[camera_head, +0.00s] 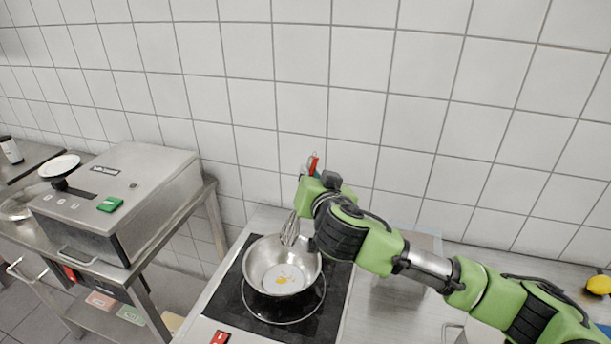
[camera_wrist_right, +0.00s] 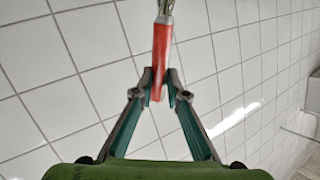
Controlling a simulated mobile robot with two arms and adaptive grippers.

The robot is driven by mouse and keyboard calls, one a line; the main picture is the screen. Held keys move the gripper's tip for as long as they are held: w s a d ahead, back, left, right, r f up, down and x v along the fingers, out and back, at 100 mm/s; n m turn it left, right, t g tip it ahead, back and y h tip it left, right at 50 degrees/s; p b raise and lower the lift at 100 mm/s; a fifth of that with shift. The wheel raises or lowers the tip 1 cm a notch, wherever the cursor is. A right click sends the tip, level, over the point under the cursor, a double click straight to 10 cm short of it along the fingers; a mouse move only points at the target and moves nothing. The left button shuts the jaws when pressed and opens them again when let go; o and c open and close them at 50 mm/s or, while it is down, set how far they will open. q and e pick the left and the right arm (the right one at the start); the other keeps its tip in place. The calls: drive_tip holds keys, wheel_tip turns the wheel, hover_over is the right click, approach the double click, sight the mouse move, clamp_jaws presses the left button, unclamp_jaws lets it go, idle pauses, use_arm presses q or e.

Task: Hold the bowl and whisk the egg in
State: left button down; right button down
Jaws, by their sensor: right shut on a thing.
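A metal bowl (camera_head: 262,258) stands on the black cooktop (camera_head: 232,308), with yellow egg (camera_head: 282,280) at its bottom. The whisk (camera_head: 290,230) has its wire end down at the bowl's back right rim, and its red handle (camera_head: 314,164) points up. My right gripper (camera_wrist_right: 158,84) is shut on the whisk's red handle (camera_wrist_right: 161,55), as the right wrist view shows. In the head view my right arm comes in from the right and partly hides the whisk. Whether the wires touch the bowl cannot be told. My left gripper is not in view.
A grey machine (camera_head: 135,190) with a green switch stands on a metal table at left, with a white plate (camera_head: 60,166) behind it. A yellow fruit (camera_head: 598,285) lies at far right. A tiled wall (camera_head: 300,90) closes off the back.

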drive_tip(key=shift+s+a+f+b, duration=0.4)
drive_tip(key=shift+f+b, duration=1.05)
drive_tip(key=shift+f, duration=0.45)
drive_tip(key=shift+s+a+f+b, duration=0.3)
drive_tip(key=shift+a+f+b, duration=0.1)
drive_tip(key=shift+f+b, duration=1.35)
drive_tip(key=shift+s+a+f+b, duration=0.4)
drive_tip(key=shift+f+b, duration=0.8)
drive_tip(key=shift+f, duration=0.9)
